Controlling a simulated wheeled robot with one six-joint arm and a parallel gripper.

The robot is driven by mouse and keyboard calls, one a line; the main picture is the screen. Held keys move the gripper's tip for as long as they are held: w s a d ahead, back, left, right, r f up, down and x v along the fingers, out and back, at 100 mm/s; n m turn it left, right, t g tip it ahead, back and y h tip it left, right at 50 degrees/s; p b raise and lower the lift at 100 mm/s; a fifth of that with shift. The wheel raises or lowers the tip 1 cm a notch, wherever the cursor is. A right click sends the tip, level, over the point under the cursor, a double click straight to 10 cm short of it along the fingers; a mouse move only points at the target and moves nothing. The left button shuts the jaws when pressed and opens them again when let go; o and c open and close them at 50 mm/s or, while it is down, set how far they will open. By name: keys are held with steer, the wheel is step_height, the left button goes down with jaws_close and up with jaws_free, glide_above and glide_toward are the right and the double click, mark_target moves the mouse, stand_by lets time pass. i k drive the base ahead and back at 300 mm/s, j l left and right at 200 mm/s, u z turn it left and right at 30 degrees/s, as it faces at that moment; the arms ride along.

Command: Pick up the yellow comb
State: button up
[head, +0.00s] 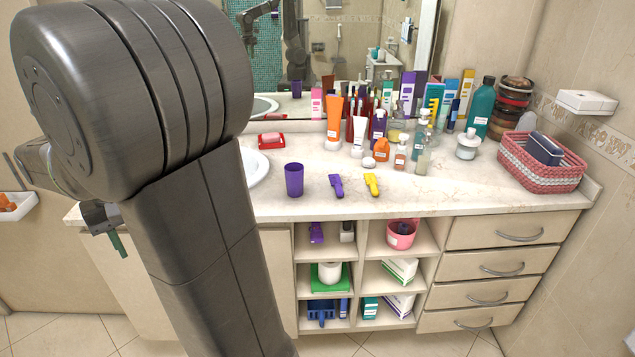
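My gripper (117,243) is at the far left, well apart from the comb, in front of the left end of the vanity. It is partly hidden behind my own arm and small in view. One greenish finger shows, pointing down. Whether it is open or shut cannot be told. Nothing visible touches the yellow comb.
A purple cup (294,180) stands left of the combs. Several bottles and tubes crowd behind, including an orange tube (334,120) and a small clear bottle (400,154). A pink basket (541,166) sits at right. Bare counter lies right of the comb. My arm hides much of the left.

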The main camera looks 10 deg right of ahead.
mark_target(370, 180)
steer(key=i+l+z, duration=0.1)
steer(key=z, duration=0.35)
steer(key=i+l+z, duration=0.2)
steer(key=z, duration=0.25)
steer(key=i+l+z, duration=0.15)
steer(key=z, duration=0.3)
steer(key=i+l, duration=0.1)
steer(key=i, duration=0.6)
